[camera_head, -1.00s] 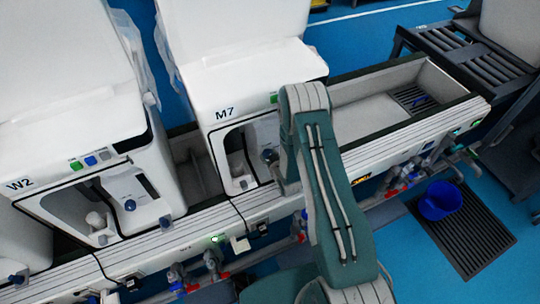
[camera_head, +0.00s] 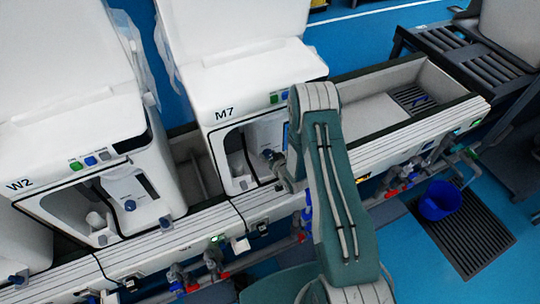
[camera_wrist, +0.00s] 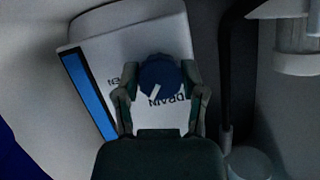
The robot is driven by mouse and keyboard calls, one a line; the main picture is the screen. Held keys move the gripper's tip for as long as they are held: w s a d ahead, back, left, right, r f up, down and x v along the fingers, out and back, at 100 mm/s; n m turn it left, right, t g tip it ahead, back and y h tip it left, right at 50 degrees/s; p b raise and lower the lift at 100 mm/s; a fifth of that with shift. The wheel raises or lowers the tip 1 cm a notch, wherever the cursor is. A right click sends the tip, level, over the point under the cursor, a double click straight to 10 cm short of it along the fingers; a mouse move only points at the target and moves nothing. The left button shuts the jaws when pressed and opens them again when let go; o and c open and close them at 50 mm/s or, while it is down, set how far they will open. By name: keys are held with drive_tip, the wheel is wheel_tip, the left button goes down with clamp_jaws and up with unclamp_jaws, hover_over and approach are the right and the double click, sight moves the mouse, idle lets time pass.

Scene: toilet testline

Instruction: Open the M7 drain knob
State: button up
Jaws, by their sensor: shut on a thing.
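The white M7 machine (camera_head: 238,75) stands left of my arm in the head view, with an open front bay. The dark blue drain knob (camera_wrist: 160,76) shows in the wrist view on a white panel (camera_wrist: 105,50) with dark lettering reading "DRAIN", partly covered. A pale pointer mark on the knob slants. My gripper (camera_wrist: 162,92) has one finger on each side of the knob and is shut on it. In the head view my gripper (camera_head: 276,160) is at the M7 bay, small and partly hidden by my arm.
The W2 machine (camera_head: 75,140) stands to the left. A white-grey trough (camera_head: 375,112) lies to the right. Pipes with red and blue fittings (camera_head: 215,265) run below the front ledge. A blue bucket (camera_head: 440,200) stands on a dark floor grate.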

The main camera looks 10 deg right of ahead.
drive_tip(key=shift+w+d, duration=0.1)
drive_tip(key=shift+w, duration=0.05)
drive_tip(key=o, duration=1.2)
drive_tip(key=shift+c, duration=0.2)
drive_tip(key=shift+s+r, duration=0.15)
drive_tip(key=shift+s, duration=0.25)
drive_tip(key=v, duration=1.1)
drive_tip(key=shift+s, duration=0.15)
drive_tip(key=shift+d, duration=0.1)
